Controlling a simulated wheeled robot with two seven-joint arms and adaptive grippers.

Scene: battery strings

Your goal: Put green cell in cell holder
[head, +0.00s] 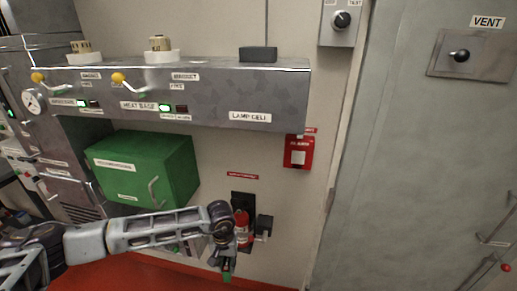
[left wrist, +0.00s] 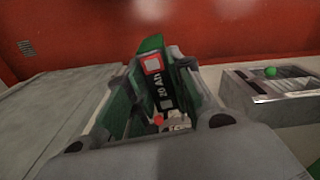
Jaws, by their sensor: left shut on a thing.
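My left gripper (head: 226,262) hangs low in front of the wall in the head view, and its fingers point down. It is shut on the green cell (left wrist: 153,66), a green block with a black label and a red-and-white square. In the head view only a small green part of the cell (head: 227,276) shows below the fingers. A black block-shaped fitting (head: 258,54) sits on the metal shelf above the "LAMP CELL" label; I cannot tell for certain whether it is the cell holder. My gripper is well below it. My right gripper is not in view.
The metal shelf (head: 215,88) carries two white round bases and yellow-knobbed levers. A grey box with a green dot (left wrist: 271,72) is at right in the wrist view.

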